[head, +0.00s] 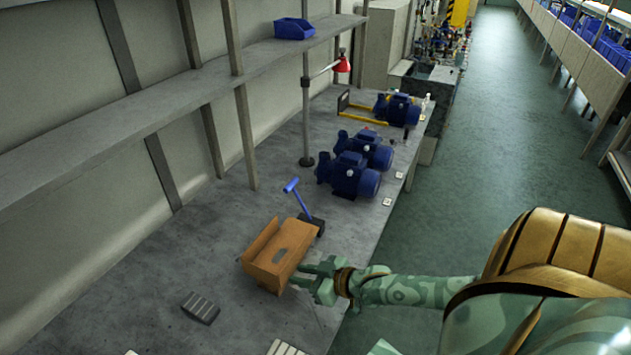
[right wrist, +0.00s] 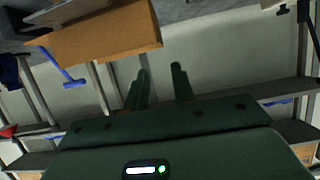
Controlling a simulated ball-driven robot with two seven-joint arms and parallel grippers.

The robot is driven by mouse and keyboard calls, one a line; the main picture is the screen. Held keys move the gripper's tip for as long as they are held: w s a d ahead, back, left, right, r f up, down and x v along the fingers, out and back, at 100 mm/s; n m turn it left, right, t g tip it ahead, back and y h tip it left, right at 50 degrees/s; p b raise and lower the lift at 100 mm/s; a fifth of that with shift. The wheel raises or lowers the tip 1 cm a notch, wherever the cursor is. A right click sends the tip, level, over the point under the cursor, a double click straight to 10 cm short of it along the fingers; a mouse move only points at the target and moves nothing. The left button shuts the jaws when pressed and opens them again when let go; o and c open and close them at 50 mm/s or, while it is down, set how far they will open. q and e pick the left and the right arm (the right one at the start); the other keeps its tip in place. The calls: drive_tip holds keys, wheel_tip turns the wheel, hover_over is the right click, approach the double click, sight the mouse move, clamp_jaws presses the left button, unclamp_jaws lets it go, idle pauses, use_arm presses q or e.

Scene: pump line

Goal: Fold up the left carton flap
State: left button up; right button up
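The brown carton (head: 292,262) sits on the grey bench in the head view. A panel stands up along its left-back side (head: 262,238), and a grey patch shows in its middle. I cannot tell for certain which panel is the left flap. My right gripper (head: 303,274) is at the carton's right side, close to its edge; I cannot tell whether it touches. In the right wrist view the carton (right wrist: 105,40) fills the upper left, and the two fingers (right wrist: 160,84) are apart with nothing between them. My left gripper is not in view.
A blue T-handled tool (head: 298,198) with a dark base stands just behind the carton. A grey ridged block (head: 200,308) lies in front-left. Blue pumps (head: 350,175) and a red lamp (head: 342,64) are farther back. A shelf (head: 150,95) runs along the left; bench left of the carton is clear.

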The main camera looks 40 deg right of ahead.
drive_tip(key=shift+v, duration=1.9)
